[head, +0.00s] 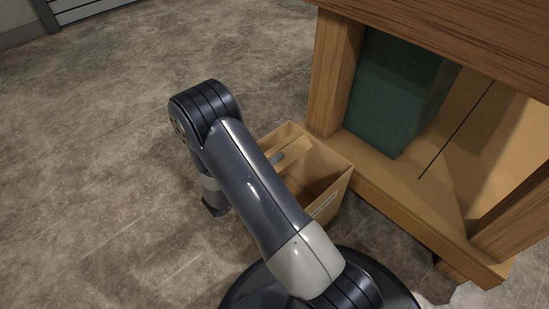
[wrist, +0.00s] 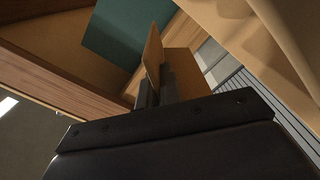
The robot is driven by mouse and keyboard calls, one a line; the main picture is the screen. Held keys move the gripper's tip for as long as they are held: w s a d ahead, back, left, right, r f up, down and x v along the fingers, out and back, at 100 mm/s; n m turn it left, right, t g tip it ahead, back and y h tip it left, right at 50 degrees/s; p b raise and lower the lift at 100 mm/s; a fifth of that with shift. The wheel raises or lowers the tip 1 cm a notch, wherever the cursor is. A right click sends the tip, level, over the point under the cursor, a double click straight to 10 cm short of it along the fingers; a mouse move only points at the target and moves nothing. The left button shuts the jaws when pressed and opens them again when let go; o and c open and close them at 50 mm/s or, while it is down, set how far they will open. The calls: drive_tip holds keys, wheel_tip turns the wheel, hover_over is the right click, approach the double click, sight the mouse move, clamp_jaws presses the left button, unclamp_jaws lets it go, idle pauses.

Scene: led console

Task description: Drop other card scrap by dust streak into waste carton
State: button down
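The waste carton (head: 337,194) is an open tan box on the floor beside the wooden shelf unit, partly hidden behind my arm in the head view. In the wrist view, my gripper (wrist: 158,88) is shut on a thin tan card scrap (wrist: 152,58), which stands up from between the dark fingers. In the head view, my arm hides most of the gripper. A tan piece with a small grey-blue patch shows at the carton's opening, and I cannot tell whether it is the held scrap. I cannot make out the dust streak.
The wooden shelf unit (head: 338,75) stands right of the carton, with a dark green box (head: 396,95) on its lower shelf. The green box also shows in the wrist view (wrist: 118,35). The brown mottled floor (head: 90,170) at left is clear. A grey slatted panel (head: 85,10) is at far left.

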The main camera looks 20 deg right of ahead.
drive_tip(key=c, duration=1.5)
unclamp_jaws()
drive_tip(key=shift+c, duration=0.2)
drive_tip(key=p+v, duration=0.3)
drive_tip(key=v, duration=0.7)
drive_tip(key=shift+s+a, duration=0.15)
drive_tip(key=shift+a, duration=0.2)
